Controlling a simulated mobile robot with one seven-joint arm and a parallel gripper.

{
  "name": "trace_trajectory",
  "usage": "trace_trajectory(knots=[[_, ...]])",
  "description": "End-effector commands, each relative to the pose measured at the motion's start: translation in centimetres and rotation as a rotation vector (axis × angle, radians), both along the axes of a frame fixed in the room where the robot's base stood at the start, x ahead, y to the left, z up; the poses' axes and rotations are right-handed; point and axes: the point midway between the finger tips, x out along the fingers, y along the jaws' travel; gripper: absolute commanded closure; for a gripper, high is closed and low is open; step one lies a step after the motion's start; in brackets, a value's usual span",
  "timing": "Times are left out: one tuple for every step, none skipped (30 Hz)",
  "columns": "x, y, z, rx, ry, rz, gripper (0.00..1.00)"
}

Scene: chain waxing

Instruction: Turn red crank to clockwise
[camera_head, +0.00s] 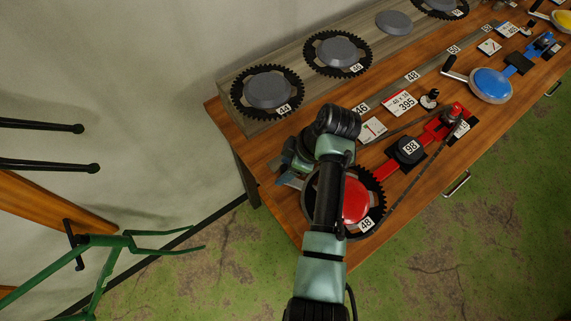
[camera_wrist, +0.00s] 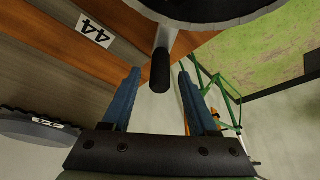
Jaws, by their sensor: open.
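The red crank (camera_head: 355,200) lies at the near left end of the bench, its round red hub inside a black toothed chainring (camera_head: 370,221) labelled 48. My arm covers its left part and hides its handle in the head view. In the wrist view the crank's black handle (camera_wrist: 160,70) hangs from a grey crank arm (camera_wrist: 167,36). My gripper (camera_wrist: 159,80) is open, with one blue finger on each side of the handle in the picture. I see gaps on both sides, and cannot tell how deep the handle sits. In the head view my gripper (camera_head: 290,181) is left of the chainring.
A red stand (camera_head: 398,166) with a chain (camera_head: 405,195) runs right from the crank. A blue crank (camera_head: 491,84) sits further right. Chainrings (camera_head: 267,90) lie on a raised board (camera_head: 229,87) behind. A green frame (camera_head: 98,241) stands left of the bench (camera_head: 240,140).

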Motion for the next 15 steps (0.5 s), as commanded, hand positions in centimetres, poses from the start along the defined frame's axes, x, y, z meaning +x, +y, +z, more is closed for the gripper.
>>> trace_trajectory(knots=[[-0.01,0.04,-0.05,0.0,0.0,0.001,0.4],[-0.01,0.04,-0.05,0.0,0.0,0.001,0.4],[0.0,0.03,-0.05,0.0,0.0,0.001,0.4],[0.0,0.03,-0.04,0.0,0.0,0.001,0.4],[0.0,0.03,-0.04,0.0,0.0,0.001,0.4],[0.0,0.04,-0.03,0.0,0.0,0.001,0.4],[0.0,0.04,-0.03,0.0,0.0,0.001,0.46],[0.0,0.04,-0.03,0.0,0.0,0.001,0.51],[0.0,0.03,-0.02,0.0,0.0,0.001,0.58],[0.0,0.03,-0.01,0.0,0.0,0.0,0.64],[0.01,0.03,-0.01,0.0,0.0,0.0,0.69],[0.01,0.03,-0.01,0.0,0.0,0.0,0.76],[0.01,0.02,0.0,0.0,0.0,0.0,0.82],[0.01,0.02,0.0,0.0,0.0,0.0,0.87],[0.01,0.02,0.0,0.0,0.0,0.0,0.94]])
